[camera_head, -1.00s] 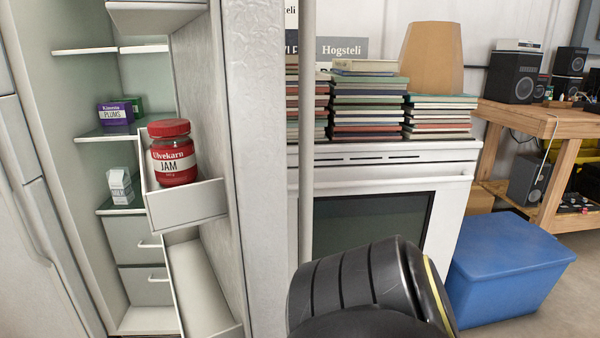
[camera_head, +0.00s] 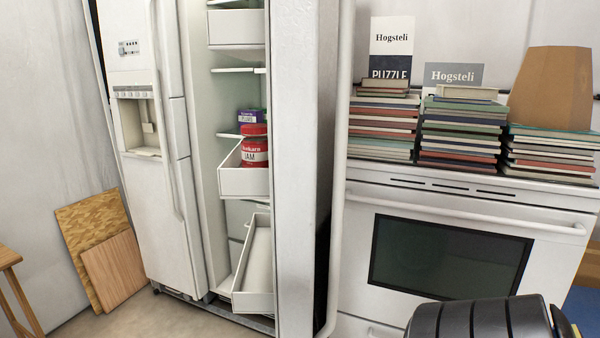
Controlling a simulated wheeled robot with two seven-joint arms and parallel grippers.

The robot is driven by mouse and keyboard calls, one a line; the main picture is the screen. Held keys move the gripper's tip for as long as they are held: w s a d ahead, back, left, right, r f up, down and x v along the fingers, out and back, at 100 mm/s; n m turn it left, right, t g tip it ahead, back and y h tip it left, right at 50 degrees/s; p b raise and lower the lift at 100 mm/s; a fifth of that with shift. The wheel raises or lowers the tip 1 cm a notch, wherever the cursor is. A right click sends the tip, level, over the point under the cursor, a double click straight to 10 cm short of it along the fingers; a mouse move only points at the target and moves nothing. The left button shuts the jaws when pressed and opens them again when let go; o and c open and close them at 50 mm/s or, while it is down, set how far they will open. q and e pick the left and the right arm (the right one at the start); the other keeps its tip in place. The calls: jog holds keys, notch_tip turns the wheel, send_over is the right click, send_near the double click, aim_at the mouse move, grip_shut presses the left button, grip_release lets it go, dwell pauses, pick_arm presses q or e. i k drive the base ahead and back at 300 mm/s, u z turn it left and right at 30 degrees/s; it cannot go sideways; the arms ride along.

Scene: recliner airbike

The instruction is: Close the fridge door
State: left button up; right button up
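The white fridge (camera_head: 165,215) stands left of centre, with its left door shut. Its right fridge door (camera_head: 296,170) stands open and sticks out toward me, showing nearly edge-on. A long pale handle (camera_head: 340,150) runs down the door's right side. On the door's inner side, a white bin holds a red jam jar (camera_head: 256,150), and a lower bin (camera_head: 256,270) looks empty. Through the gap I see interior shelves and a purple box (camera_head: 248,116). Neither gripper shows; only a black part of my arm is at the bottom right.
A white oven (camera_head: 450,250) stands right of the open door, with several stacks of books (camera_head: 460,130) and a tan lampshade-like object (camera_head: 555,88) on top. Wooden boards (camera_head: 105,260) lean on the wall at the left. Bare floor shows in front of the fridge.

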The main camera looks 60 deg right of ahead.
aim_at(275, 274)
jog(key=k, duration=1.65)
jog(key=z, duration=1.25)
jog(key=i, duration=1.65)
jog(key=k, duration=1)
jog(key=z, duration=1.45)
jog(key=i, duration=1.1)
jog(key=u, duration=1.75)
